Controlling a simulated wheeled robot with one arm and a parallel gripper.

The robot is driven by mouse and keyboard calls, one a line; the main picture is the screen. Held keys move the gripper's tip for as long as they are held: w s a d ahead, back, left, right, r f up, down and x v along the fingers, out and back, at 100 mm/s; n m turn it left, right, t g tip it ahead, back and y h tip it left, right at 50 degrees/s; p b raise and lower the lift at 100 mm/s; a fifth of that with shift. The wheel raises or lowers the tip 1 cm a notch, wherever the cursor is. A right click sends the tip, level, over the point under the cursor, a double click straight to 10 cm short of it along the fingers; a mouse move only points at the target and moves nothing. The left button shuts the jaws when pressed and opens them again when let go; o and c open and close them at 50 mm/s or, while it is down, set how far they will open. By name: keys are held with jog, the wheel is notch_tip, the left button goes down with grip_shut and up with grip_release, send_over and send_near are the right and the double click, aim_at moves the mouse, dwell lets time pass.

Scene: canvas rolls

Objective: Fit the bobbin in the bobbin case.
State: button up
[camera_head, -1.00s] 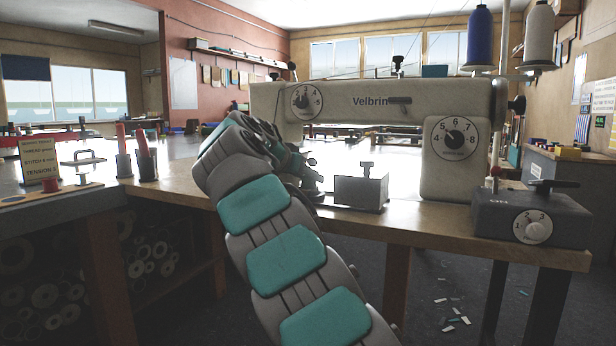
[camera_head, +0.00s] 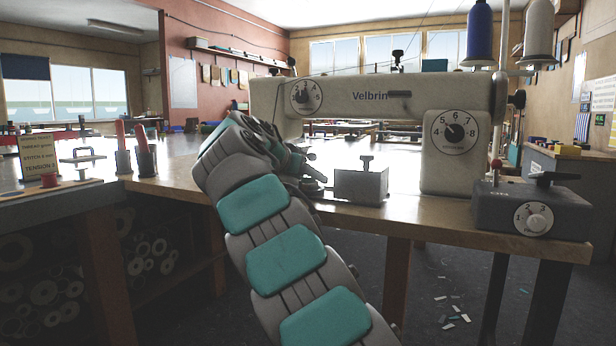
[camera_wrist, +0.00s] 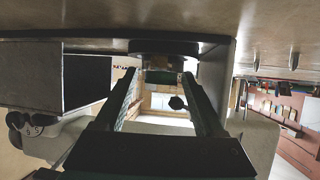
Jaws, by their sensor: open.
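My gripper (camera_head: 312,178) is at the work table's front edge, left of a grey metal block, partly hidden by my arm in the head view. In the wrist view, which appears upside down, its two fingers are apart (camera_wrist: 160,76), with nothing clearly held between them. A dark round disc-like part (camera_wrist: 165,47) lies just beyond the fingertips, against the tabletop; I cannot tell whether it is the bobbin or the bobbin case. The grey block (camera_head: 361,186) has a small knob on top; it also shows in the wrist view (camera_wrist: 82,82). Neither bobbin nor case is clearly identifiable.
The sewing machine (camera_head: 340,90) stands behind the block on the work table (camera_head: 430,216). A dark control box (camera_head: 533,208) with a dial and lever is at the right.

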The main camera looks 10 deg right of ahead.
jog(key=shift+a, duration=0.1)
jog(key=v, duration=0.7)
jog(key=shift+s+a+r, duration=0.1)
jog(key=shift+s+a, duration=0.15)
jog(key=shift+s, duration=0.05)
